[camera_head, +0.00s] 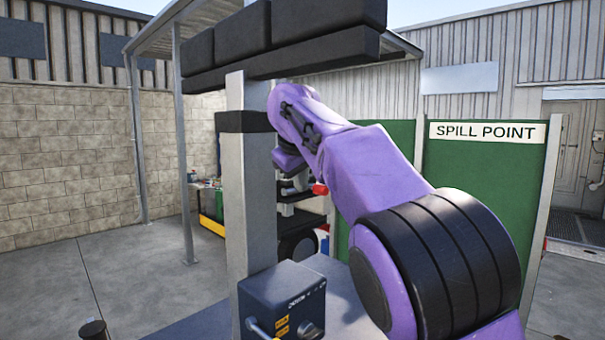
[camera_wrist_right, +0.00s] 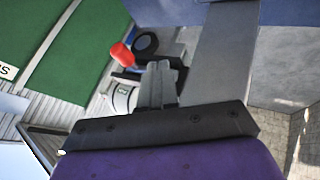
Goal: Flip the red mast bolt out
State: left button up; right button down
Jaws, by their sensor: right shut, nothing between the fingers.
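A red knob-like end, seemingly the red mast bolt (camera_head: 320,189), shows beside dark brackets, right of the grey mast post (camera_head: 246,200). In the right wrist view the red end (camera_wrist_right: 122,54) lies up and left of the fingertips, with a gap in the picture. My right gripper (camera_wrist_right: 158,72) is shut and empty, its two grey fingers together. In the head view my purple right arm reaches toward the post, and its fingers cannot be made out. How far the fingertips are from the bolt in depth is unclear. My left gripper is not in view.
A dark blue control box (camera_head: 288,302) with a lever and knob stands in front of the post. Black padded blocks (camera_head: 285,40) hang overhead. A green "SPILL POINT" panel (camera_head: 470,165) stands at right. Open concrete floor (camera_head: 130,265) lies left.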

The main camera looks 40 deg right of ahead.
aim_at(313, 188)
jog(key=w+d+f, duration=0.1)
jog(key=d, duration=0.1)
jog(key=d+f+p, duration=0.1)
jog(key=d, duration=0.1)
jog(key=w+d+f+p, duration=0.1)
jog(key=d, duration=0.1)
jog(key=shift+w+d+f, duration=0.1)
jog(key=shift+w+f, duration=0.1)
jog(key=shift+w, duration=0.1)
jog(key=shift+d, duration=0.3)
jog(key=shift+a, duration=0.15)
